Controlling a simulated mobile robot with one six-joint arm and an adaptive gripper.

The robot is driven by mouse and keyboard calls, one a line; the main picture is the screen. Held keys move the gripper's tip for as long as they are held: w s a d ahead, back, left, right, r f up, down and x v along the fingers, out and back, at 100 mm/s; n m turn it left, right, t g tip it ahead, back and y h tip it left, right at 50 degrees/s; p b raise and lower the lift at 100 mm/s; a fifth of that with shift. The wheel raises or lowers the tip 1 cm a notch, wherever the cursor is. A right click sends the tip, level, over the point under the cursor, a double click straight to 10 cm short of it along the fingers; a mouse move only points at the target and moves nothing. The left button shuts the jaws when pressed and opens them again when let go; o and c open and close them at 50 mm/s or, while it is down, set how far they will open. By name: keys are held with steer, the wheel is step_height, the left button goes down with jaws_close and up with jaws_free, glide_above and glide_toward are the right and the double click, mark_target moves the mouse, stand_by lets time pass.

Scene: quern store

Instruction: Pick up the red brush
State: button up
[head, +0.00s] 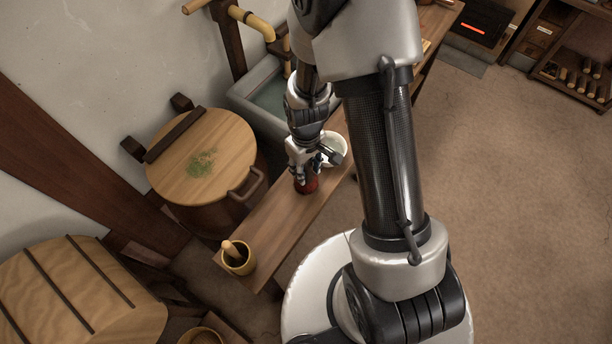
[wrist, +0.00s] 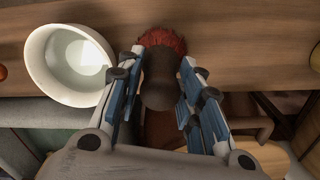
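The red brush (head: 306,186) is on the narrow wooden bench, just below my gripper (head: 302,166). In the wrist view the brush shows dark red bristles (wrist: 164,41) and a brown, rounded handle (wrist: 158,85). My gripper's two blue-and-grey fingers (wrist: 162,60) are spread on either side of the brush, one to its left and one to its right. A narrow gap seems to show between handle and fingers, so the gripper looks open around it. In the head view my fingers partly hide the brush's top.
A white bowl (wrist: 43,76) with pale liquid stands close beside my left finger; it also shows in the head view (head: 341,141). A yellow mortar with pestle (head: 239,262) stands at the bench's near end. A lidded wooden tub (head: 181,179) is left of the bench (head: 268,232).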

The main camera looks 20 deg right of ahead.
jaws_close()
steer(key=shift+r, duration=0.15)
stand_by(0.4)
step_height(320, 180, up, 20)
steer(key=p, duration=0.7)
steer(key=shift+c, duration=0.5)
jaws_free()
steer(key=c, duration=0.4)
